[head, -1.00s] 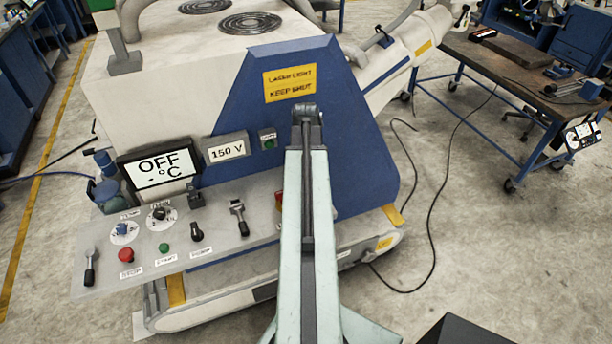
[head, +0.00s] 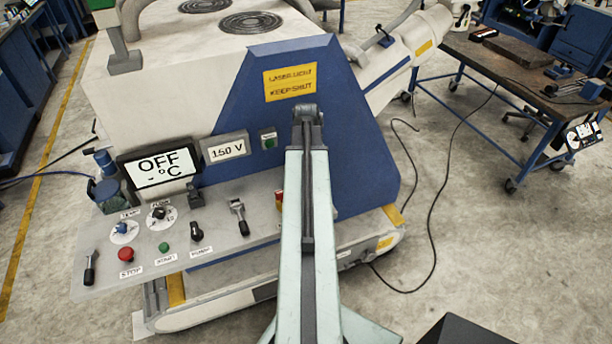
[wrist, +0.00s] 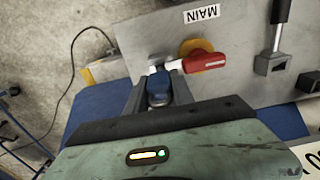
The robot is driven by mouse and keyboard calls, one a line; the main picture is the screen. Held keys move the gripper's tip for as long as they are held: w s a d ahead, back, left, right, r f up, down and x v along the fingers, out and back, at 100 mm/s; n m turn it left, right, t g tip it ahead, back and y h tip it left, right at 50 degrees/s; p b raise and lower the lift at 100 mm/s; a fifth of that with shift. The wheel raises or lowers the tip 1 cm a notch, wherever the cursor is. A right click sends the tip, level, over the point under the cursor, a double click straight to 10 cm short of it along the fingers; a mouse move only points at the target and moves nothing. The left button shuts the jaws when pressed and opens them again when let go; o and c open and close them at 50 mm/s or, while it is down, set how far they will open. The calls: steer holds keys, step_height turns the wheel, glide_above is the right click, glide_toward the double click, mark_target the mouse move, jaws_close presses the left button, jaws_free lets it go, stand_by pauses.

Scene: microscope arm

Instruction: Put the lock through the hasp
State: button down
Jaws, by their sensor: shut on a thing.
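In the wrist view my gripper (wrist: 157,84) is shut on the blue lock (wrist: 158,92), whose body sits between the two fingers. The lock's far end points at the main switch, which has a red handle (wrist: 204,61) on a yellow plate (wrist: 194,46) under a MAIN label. A whitish piece (wrist: 172,65) lies between the lock and the red handle. I cannot tell whether it is the hasp, nor whether the lock's shackle passes through it. In the head view my arm hides the gripper and lock; only a bit of the red switch (head: 279,195) shows.
The grey control panel (head: 225,232) carries several knobs, buttons and levers left of my arm. A black lever (wrist: 277,40) stands right of the switch in the wrist view. A blue housing (head: 335,150) rises behind. A cable (head: 432,230) lies on the open floor to the right.

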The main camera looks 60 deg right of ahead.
steer(key=shift+f+b, duration=2.25)
steer(key=shift+f, duration=0.15)
steer(key=c, duration=1)
jaws_free()
steer(key=shift+r, duration=0.1)
step_height(320, 180, up, 8)
steer(key=p, duration=0.8)
